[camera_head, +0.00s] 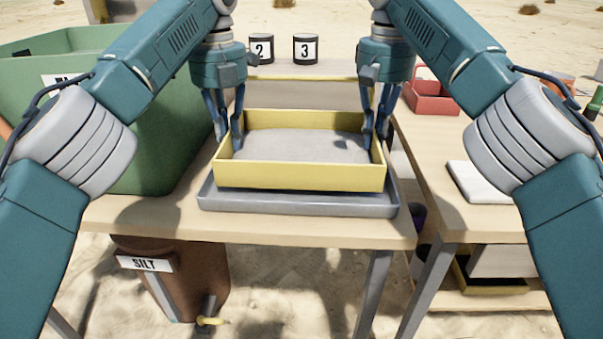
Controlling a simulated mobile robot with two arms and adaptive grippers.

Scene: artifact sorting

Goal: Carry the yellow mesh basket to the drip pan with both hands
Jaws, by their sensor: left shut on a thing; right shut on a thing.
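The yellow mesh basket (300,177) is a shallow yellow-walled tray with a grey floor. It is level and over the grey drip pan (297,204), which lies on the wooden table. The pan's rim shows in front and at both sides of the basket. I cannot tell whether the basket touches the pan. My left gripper (236,142) is shut on the basket's left wall. My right gripper (369,140) is shut on its right wall. The basket's floor looks bare.
A large green bin (140,135) stands close on the left. A red tray (432,98) and a white slab (475,182) are on the right table. A brown SILT barrel (178,285) is below.

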